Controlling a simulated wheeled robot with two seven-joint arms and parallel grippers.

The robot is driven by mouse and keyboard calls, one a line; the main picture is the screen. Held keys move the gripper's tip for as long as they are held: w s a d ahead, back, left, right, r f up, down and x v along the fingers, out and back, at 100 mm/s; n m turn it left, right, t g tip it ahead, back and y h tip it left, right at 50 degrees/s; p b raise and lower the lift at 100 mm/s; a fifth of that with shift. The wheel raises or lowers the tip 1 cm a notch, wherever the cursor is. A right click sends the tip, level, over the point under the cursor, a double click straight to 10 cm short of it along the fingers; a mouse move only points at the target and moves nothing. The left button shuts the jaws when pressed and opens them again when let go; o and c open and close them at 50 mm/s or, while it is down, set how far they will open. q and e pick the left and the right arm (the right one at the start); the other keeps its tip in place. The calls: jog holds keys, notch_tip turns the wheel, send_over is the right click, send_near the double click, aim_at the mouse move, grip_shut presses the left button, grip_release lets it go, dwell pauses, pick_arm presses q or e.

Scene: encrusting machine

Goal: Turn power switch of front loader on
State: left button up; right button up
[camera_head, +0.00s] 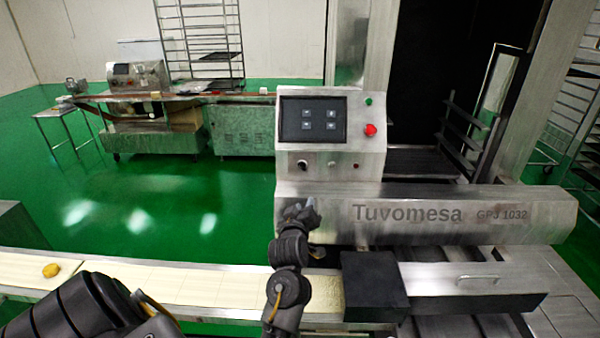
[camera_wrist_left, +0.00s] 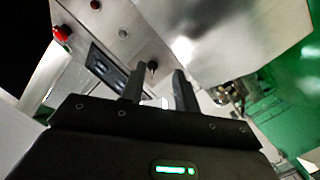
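The front loader's control box (camera_head: 362,143) is the silver panel on the machine marked Tuvomesa. A small dark knob (camera_head: 302,163), apparently the power switch, sits at the lower left of its front, below the screen. My left gripper (camera_head: 302,212) is just below that knob, in front of the machine's silver body. In the left wrist view the two fingers (camera_wrist_left: 158,84) are apart with nothing between them. The dark knob (camera_wrist_left: 152,66) shows beyond the fingertips, in line with the gap; I see no contact. My right gripper is not in view.
The panel has a screen (camera_head: 312,119), a red button (camera_head: 370,130) and a green button (camera_head: 368,101). A pale conveyor (camera_head: 190,285) with one small yellow piece (camera_head: 51,270) runs across the front. A black box (camera_head: 374,285) lies right of my left arm.

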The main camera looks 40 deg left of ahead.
aim_at(300, 167)
pick_arm(q)
jog(key=a+r+n+y, duration=0.1)
jog(key=w+a+r+n+y, duration=0.1)
jog(key=w+a+r+n, duration=0.1)
jog(key=r, duration=0.1)
jog(key=shift+a+n+y, duration=0.25)
jog(key=shift+n+y, duration=0.05)
jog(key=shift+y, duration=0.1)
jog(key=p+x, duration=0.2)
jog(key=x, duration=0.7)
jog(key=shift+w+p, duration=0.1)
jog(key=shift+p, duration=0.3)
jog(key=shift+w+a+f, duration=0.1)
jog(key=shift+w+a, duration=0.35)
jog(key=shift+w, duration=0.1)
grip_shut()
